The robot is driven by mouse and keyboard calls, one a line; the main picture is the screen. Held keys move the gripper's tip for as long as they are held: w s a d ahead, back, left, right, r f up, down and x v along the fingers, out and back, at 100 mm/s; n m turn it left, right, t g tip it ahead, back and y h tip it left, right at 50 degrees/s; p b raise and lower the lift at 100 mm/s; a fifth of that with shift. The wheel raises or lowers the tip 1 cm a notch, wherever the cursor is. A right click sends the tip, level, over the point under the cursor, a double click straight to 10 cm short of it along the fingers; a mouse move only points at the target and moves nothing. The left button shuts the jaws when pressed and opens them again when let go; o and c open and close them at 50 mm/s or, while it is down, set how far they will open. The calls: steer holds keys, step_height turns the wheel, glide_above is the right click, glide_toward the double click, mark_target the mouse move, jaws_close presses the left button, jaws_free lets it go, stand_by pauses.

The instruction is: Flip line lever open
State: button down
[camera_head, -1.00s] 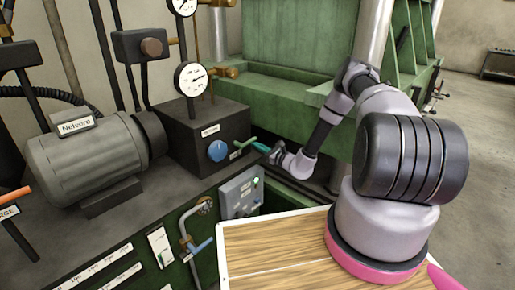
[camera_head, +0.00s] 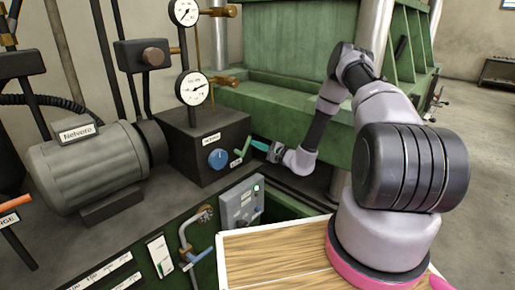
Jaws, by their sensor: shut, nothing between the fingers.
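A green-handled lever (camera_head: 243,148) sits on the right front of a dark valve block (camera_head: 181,150), next to a round blue knob (camera_head: 218,158). The lever's handle slants steeply up to the right. A small white label below it is too small to read surely. My gripper (camera_head: 258,146), with teal fingers, is shut and empty just right of the handle's upper end. I cannot tell whether its tips touch the handle.
Two gauges (camera_head: 193,88) rise above the block. A grey control box (camera_head: 242,203) and a pipe with a blue lever (camera_head: 198,258) are below. A motor (camera_head: 90,165) stands left. A wooden-topped surface (camera_head: 275,255) lies in front, and green machinery (camera_head: 300,80) behind.

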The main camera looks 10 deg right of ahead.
steer(key=n, duration=0.1)
steer(key=s+a+r+n, duration=0.1)
steer(key=n, duration=0.1)
steer(key=a+r+n, duration=0.1)
steer(key=n, duration=0.1)
steer(key=shift+s+a+r, duration=0.1)
steer(key=shift+s+a, duration=0.15)
steer(key=shift+s, duration=0.15)
steer(key=shift+s+a, duration=0.1)
stand_by(0.5)
steer(key=s+d, duration=0.6)
steer(key=d, duration=0.4)
